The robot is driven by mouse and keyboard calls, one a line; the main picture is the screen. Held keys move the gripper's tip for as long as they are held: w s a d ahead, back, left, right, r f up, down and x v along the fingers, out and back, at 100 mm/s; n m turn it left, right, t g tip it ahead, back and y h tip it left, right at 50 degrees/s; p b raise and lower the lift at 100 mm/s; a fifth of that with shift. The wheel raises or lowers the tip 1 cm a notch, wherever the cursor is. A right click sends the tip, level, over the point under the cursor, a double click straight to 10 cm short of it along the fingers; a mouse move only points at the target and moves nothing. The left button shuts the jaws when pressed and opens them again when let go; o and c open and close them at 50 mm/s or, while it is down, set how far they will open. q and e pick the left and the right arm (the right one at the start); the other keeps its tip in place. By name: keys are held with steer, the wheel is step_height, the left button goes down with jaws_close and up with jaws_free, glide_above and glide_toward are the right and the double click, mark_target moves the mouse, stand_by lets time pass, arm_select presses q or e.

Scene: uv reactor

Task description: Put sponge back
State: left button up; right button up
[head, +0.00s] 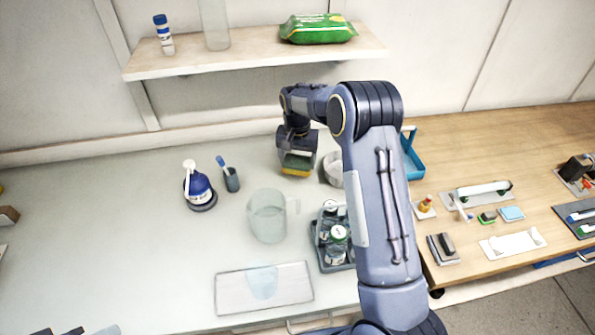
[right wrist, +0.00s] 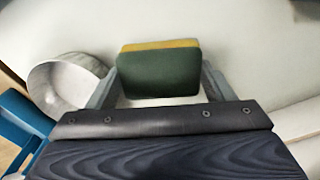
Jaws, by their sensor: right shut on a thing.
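My right gripper (head: 298,158) is shut on a sponge (head: 296,168), above the back of the light counter. The sponge also shows between the two fingers in the right wrist view (right wrist: 158,75), with a dark green face and a yellow layer. A pale round bowl (head: 332,168) stands just right of the gripper, partly hidden by my arm; it shows at the left in the right wrist view (right wrist: 68,82). I cannot tell how high the sponge is above the counter. My left gripper is not clearly seen.
A clear jug (head: 267,216), a bottle caddy (head: 347,252), a blue-white spray bottle (head: 198,184) and a brush in a cup (head: 231,178) stand on the counter. A shelf (head: 200,64) hangs above the back. A blue tray (head: 412,158) is right of my arm. The counter's left side is mostly clear.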

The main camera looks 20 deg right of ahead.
mark_target(298, 169)
steer(key=shift+f+b, duration=1.3)
steer(key=shift+f, duration=1)
steer(key=shift+f, duration=0.25)
steer(key=o, duration=1)
steer(key=shift+o, duration=0.2)
steer(key=shift+r, duration=0.2)
